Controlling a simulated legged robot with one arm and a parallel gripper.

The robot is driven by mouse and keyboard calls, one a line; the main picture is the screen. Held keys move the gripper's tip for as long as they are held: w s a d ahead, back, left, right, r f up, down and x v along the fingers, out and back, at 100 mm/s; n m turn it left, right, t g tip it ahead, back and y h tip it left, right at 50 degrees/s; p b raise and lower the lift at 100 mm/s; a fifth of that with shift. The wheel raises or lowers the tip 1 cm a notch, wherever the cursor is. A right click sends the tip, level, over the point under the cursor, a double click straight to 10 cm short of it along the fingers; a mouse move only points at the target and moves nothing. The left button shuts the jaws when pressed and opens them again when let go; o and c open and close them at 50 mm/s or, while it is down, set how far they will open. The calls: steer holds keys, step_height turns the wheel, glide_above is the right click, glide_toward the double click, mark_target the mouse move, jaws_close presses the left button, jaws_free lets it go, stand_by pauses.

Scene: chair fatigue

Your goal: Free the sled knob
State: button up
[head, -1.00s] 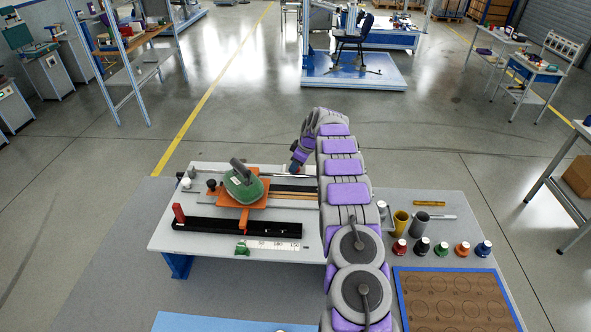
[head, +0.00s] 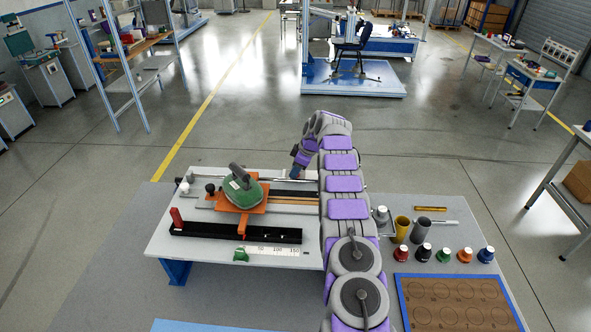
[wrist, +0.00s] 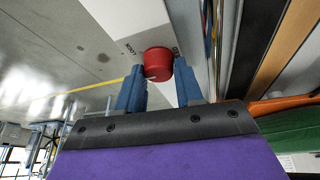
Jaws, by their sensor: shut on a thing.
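The sled is an orange plate (head: 258,205) on the white bench board, with a green weight (head: 240,194) and a grey handle on top. A dark knob (head: 210,189) stands at its left side. My gripper (head: 294,176) is beyond the sled to the right, at the board's far edge; its fingertips are small there. In the wrist view my gripper (wrist: 160,80) has its two blue fingers closed on a red knob (wrist: 158,64) beside the board's printed lettering. The red knob cannot be made out in the head view. The sled's orange edge (wrist: 285,104) shows at right in the wrist view.
A black rail (head: 235,232) with a red post (head: 177,217) runs along the board's near side, by a white scale (head: 280,250). Right of my arm stand several coloured knobs (head: 444,252), cups (head: 402,229) and a brown tray with a blue rim (head: 401,310).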

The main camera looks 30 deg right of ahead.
steer(key=shift+s+d+f, duration=0.1)
steer(key=shift+f, duration=0.05)
steer(key=o, duration=1)
steer(key=shift+d, duration=0.2)
steer(key=shift+a, duration=0.25)
steer(key=shift+r, duration=0.4)
steer(key=p+v, duration=0.1)
steer(key=v, duration=1)
steer(key=p+v, duration=0.1)
steer(key=v, duration=0.4)
steer(key=shift+d+r+p, duration=0.3)
steer(key=shift+d+p, duration=0.05)
